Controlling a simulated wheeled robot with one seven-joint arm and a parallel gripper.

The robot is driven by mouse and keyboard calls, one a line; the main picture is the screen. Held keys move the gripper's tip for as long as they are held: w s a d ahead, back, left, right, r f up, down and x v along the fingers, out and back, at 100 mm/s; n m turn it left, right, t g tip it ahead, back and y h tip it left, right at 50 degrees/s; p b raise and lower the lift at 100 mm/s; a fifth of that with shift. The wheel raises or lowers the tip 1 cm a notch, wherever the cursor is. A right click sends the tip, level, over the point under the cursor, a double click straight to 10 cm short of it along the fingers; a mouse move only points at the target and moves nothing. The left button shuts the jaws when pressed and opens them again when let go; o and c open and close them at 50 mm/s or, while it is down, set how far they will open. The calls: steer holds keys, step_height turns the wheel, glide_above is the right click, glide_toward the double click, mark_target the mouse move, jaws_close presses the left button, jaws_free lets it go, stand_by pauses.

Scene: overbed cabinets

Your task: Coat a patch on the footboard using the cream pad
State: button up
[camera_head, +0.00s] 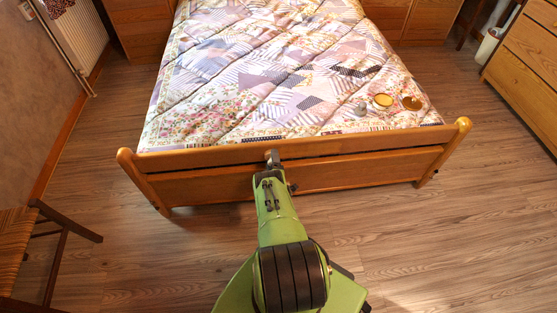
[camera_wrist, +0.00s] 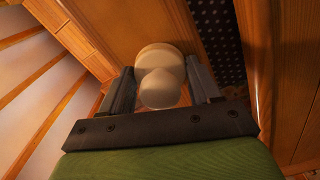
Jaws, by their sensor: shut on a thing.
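The wooden footboard (camera_head: 355,170) spans the near end of the bed, with a top rail and a lower panel. My gripper (camera_head: 272,158) is at the footboard, a little left of its middle. In the wrist view my gripper (camera_wrist: 160,72) is shut on the cream pad (camera_wrist: 160,88), with a dark finger on each side. The pad has a rounded knob and a wider round part beyond it, facing the wood. I cannot tell whether the pad touches the footboard. The pad is not clearly visible in the head view. No coated patch can be made out.
On the patchwork quilt (camera_head: 260,70) lie a yellow round tin (camera_head: 383,100), a brown round dish (camera_head: 411,103) and a small grey object (camera_head: 360,108). A chair (camera_head: 30,245) stands at left, a drawer chest (camera_head: 530,65) at right. Floor right of my arm is clear.

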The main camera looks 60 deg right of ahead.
steer(key=shift+w+a, duration=0.25)
steer(key=shift+w, duration=0.05)
steer(key=p+v, duration=0.1)
steer(key=v, duration=0.8)
stand_by(0.5)
